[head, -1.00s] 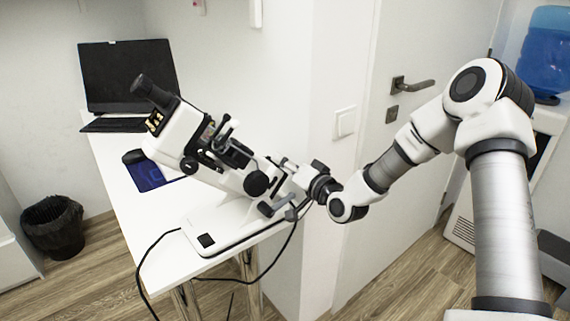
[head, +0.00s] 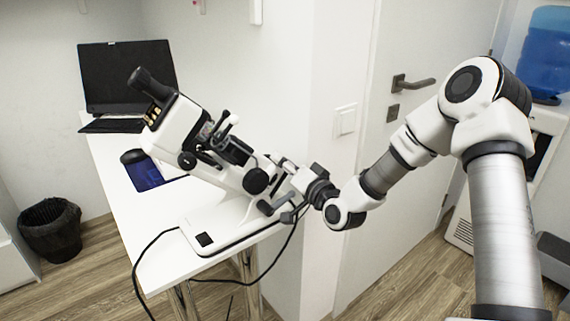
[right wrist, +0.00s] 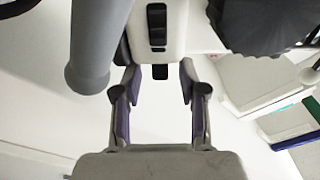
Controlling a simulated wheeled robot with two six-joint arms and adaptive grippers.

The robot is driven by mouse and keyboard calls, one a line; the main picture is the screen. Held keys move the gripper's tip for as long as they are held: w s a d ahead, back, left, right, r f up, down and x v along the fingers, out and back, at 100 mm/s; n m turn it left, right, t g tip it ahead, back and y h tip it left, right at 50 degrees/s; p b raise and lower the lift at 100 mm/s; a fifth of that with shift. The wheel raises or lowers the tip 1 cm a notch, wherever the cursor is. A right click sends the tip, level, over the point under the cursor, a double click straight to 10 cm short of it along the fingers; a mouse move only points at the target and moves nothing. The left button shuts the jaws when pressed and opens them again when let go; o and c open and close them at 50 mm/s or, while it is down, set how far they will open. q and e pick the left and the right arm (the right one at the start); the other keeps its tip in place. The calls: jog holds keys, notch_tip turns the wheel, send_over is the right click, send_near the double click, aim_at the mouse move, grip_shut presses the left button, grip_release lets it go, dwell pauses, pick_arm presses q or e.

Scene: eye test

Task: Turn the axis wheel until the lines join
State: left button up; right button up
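A white optical instrument (head: 180,125) with a black eyepiece (head: 150,88) stands tilted on its white base (head: 225,228) on the table. A round black knob (head: 255,181) sits on its near side. A dark ridged knob (right wrist: 265,22) shows at the upper right in the right wrist view. I cannot tell for sure which part is the axis wheel. My right gripper (head: 291,193) is at the instrument's right end. In the right wrist view its purple-padded fingers (right wrist: 159,82) are apart, with a small black tab between the tips. My left gripper is not in view.
The white table (head: 130,225) also carries a laptop (head: 128,75) and a dark blue pad (head: 150,172). A black cable hangs over the front edge. A wall with a light switch (head: 345,121) and a door are close on the right. A bin (head: 50,230) stands left.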

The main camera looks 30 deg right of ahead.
jog(key=s, duration=1.2)
jog(key=shift+f, duration=0.35)
jog(key=shift+d, duration=0.1)
